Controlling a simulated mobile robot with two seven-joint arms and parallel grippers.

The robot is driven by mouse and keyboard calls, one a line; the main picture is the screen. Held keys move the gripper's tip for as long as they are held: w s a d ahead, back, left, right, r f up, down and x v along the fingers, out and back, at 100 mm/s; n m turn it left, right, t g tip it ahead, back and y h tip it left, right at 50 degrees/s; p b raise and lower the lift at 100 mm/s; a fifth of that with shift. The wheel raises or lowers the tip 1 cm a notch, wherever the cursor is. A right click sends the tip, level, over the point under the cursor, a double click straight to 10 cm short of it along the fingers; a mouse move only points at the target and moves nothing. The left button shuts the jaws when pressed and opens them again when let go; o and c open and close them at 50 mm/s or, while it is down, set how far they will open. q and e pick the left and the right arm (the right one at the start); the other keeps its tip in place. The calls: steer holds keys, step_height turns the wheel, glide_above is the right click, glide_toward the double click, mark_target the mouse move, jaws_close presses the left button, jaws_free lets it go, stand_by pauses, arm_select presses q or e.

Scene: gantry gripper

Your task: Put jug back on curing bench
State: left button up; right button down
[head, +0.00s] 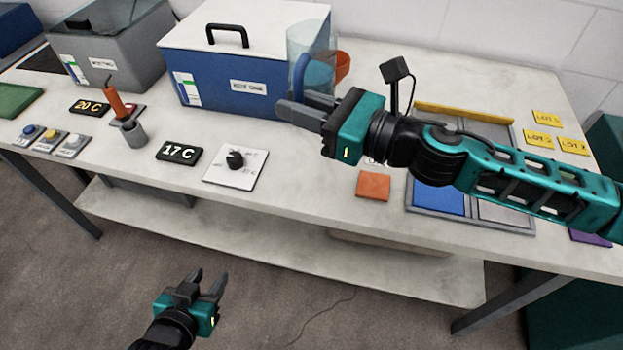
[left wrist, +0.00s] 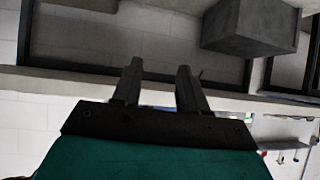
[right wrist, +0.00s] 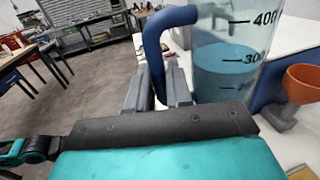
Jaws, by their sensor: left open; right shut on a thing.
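The jug (head: 310,48) is clear with a blue handle and stands upright above the bench in front of the blue box's right end. In the right wrist view the jug (right wrist: 226,75) holds bluish liquid just around the 300 mark. My right gripper (head: 305,110) is shut on the jug's blue handle (right wrist: 152,50). Whether the jug's base touches the bench is hidden. The curing bench (head: 310,190) is the long pale table. My left gripper (head: 207,282) is open and empty, low in front of the bench; its fingers also show in the left wrist view (left wrist: 158,75).
A blue box with white lid (head: 240,70) and a grey box (head: 115,50) stand at the back. An orange funnel (head: 343,66) is behind the jug. A dial plate (head: 236,167), a 17 C display (head: 179,152) and a blue-and-grey tray (head: 438,198) lie on the bench.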

step_height(320, 180, down, 16)
steer(key=b, duration=0.5)
steer(key=shift+f, duration=0.5)
steer(key=c, duration=1)
jaws_free()
steer(key=shift+c, duration=0.2)
steer(key=shift+r, duration=0.1)
